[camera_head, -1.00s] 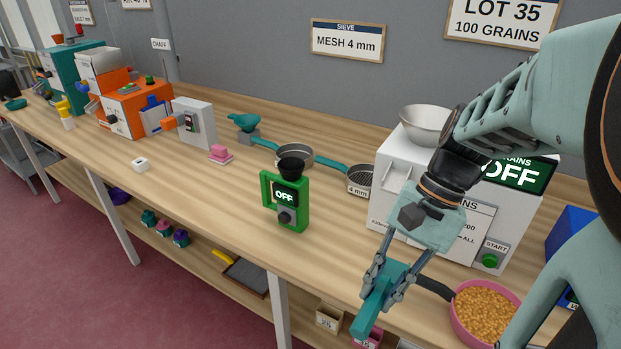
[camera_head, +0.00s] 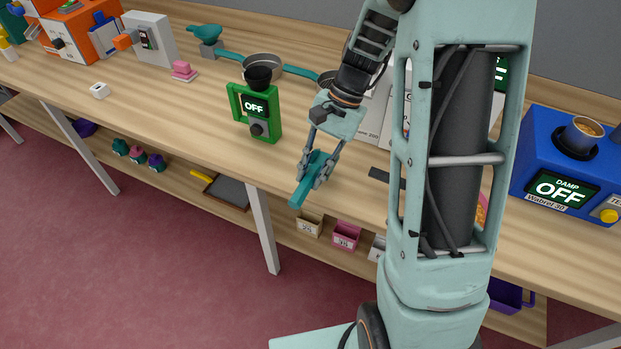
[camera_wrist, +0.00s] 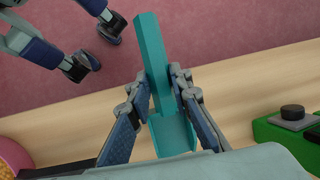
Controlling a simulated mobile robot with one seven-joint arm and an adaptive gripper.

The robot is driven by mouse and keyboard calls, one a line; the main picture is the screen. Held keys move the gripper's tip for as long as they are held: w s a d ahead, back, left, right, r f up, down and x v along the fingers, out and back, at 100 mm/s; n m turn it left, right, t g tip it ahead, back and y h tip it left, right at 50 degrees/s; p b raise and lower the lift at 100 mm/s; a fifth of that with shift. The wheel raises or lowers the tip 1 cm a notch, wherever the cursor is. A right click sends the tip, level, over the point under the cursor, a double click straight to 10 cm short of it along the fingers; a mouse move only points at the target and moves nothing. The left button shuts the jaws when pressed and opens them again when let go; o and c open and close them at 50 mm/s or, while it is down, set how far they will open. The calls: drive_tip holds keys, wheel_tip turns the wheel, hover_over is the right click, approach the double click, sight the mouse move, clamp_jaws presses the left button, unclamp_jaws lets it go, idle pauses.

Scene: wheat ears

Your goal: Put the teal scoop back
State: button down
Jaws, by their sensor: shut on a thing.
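The teal scoop (camera_head: 303,190) is in my gripper (camera_head: 318,172), with its long end pointing down and left at the bench's front edge. In the wrist view my gripper (camera_wrist: 163,105) has a finger on each side of the scoop (camera_wrist: 152,55). Its bar-like part points away from the wrist, over the floor, and its wider part lies nearer the wrist. The fingers are shut on it. Whether anything lies in the scoop cannot be told.
A green device (camera_head: 256,110) reading OFF stands left of my gripper. A pink bowl of grain (camera_head: 482,212) is mostly hidden behind my arm; it shows in the wrist view (camera_wrist: 12,158). A blue DAMP machine (camera_head: 560,160) stands right. The front bench left of the green device is mostly clear.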

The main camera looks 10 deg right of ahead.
sight(311, 182)
drive_tip(key=shift+w+f, duration=0.2)
drive_tip(key=shift+f, duration=1.5)
drive_tip(key=shift+f, duration=0.15)
drive_tip(key=c, duration=1.8)
unclamp_jaws()
drive_tip(key=shift+o, duration=0.2)
drive_tip(key=shift+r, duration=0.2)
drive_tip(key=v, duration=1.2)
